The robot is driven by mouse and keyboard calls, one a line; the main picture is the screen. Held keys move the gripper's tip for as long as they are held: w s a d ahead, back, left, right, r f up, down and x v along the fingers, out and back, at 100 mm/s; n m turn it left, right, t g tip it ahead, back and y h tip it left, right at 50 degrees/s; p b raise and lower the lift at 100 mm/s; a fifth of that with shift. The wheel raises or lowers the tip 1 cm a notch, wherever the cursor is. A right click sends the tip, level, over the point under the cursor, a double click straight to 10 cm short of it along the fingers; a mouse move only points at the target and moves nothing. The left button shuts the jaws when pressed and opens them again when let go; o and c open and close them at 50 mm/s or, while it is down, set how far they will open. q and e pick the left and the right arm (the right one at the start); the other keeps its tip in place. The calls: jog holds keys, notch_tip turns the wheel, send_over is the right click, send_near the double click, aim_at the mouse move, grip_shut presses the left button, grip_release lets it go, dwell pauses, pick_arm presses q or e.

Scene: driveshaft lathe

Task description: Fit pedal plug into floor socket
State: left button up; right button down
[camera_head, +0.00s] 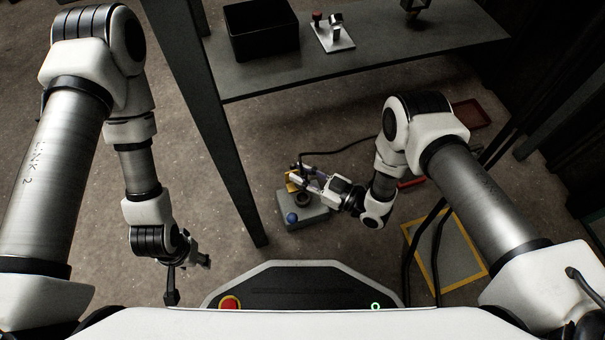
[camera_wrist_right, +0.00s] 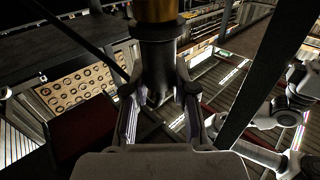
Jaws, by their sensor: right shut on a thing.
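My right gripper (camera_head: 305,180) is shut on the pedal plug, whose yellow part (camera_head: 293,183) shows at the fingertips. In the right wrist view my right gripper (camera_wrist_right: 160,100) has a finger on each side of the plug's dark body (camera_wrist_right: 158,60), with a gold-yellow section above. The floor socket (camera_head: 317,217) is a grey box with a dark round opening and a blue knob (camera_head: 292,218). The plug is over the box's back-left part; I cannot tell whether it touches. My left gripper (camera_head: 188,268) hangs low at the left, away from the socket; its fingers are unclear.
A black cable (camera_head: 345,147) runs from near the plug toward the right. A table leg (camera_head: 232,170) stands just left of the socket. The table above holds a black bin (camera_head: 262,40) and a small fixture (camera_head: 332,35). A yellow-bordered floor plate (camera_head: 450,255) lies right.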

notch_tip(320, 180, down, 5)
jog(key=b, duration=0.4)
jog(key=shift+f, duration=0.15)
jog(key=shift+f+b, duration=0.3)
jog(key=shift+b, duration=0.1)
jog(key=shift+r+p, duration=0.1)
jog(key=shift+p, duration=0.2)
dwell(0.7)
jog(key=shift+f+b, duration=1.15)
jog(key=shift+f, duration=0.35)
jog(key=c, duration=0.9)
grip_release()
jog(key=shift+o, duration=0.2)
